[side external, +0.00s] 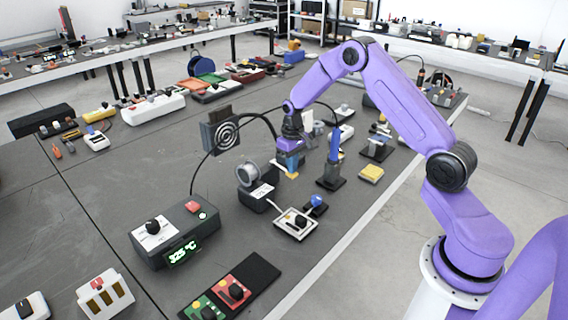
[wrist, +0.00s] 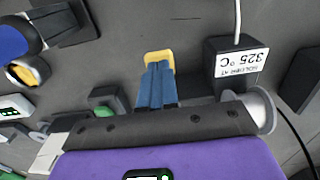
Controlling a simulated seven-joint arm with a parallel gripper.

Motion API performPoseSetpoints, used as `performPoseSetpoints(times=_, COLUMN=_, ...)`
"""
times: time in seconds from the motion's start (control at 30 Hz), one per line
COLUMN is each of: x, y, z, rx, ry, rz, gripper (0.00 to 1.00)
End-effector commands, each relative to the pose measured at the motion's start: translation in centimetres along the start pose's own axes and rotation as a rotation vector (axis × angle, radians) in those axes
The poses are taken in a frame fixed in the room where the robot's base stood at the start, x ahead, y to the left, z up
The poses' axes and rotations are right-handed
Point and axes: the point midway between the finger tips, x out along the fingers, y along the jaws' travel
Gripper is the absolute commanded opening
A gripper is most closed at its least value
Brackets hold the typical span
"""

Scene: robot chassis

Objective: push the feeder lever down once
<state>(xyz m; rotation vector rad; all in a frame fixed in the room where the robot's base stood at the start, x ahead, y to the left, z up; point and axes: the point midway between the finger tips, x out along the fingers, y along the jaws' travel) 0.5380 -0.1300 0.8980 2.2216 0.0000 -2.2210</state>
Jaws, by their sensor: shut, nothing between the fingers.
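My gripper (side external: 289,160) is shut and empty, hanging over the bench beside the solder spool (side external: 248,173) on its black box. In the wrist view its blue fingers (wrist: 156,85) are together, with a yellow piece (wrist: 158,57) at their tips; I cannot tell whether that piece is part of the fingers or the feeder lever. The spool (wrist: 262,110) and the box labelled 325 °C (wrist: 240,62) are to the right of the fingers there. I cannot pick out the feeder lever for certain in either view.
A blue soldering iron (side external: 334,146) stands upright in its holder right of my gripper, near a yellow sponge (side external: 371,173). A light panel with a black knob (side external: 294,223) and a station reading 325 °C (side external: 176,234) are nearer the camera. A round target plate (side external: 222,133) stands behind.

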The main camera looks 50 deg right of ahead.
Motion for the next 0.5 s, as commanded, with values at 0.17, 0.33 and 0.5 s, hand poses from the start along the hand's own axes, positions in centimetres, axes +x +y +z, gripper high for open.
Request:
performPoseSetpoints(times=0.17, x=0.10, y=0.01, z=0.00, rx=0.000, ry=0.000, rz=0.000, gripper=0.00)
performPoseSetpoints(times=0.33, x=-0.13, y=0.00, z=-0.03, rx=0.000, ry=0.001, rz=0.000, gripper=0.00)
performPoseSetpoints(times=0.5, x=-0.71, y=-0.03, z=-0.03, rx=-0.001, ry=0.000, rz=0.000, gripper=0.00)
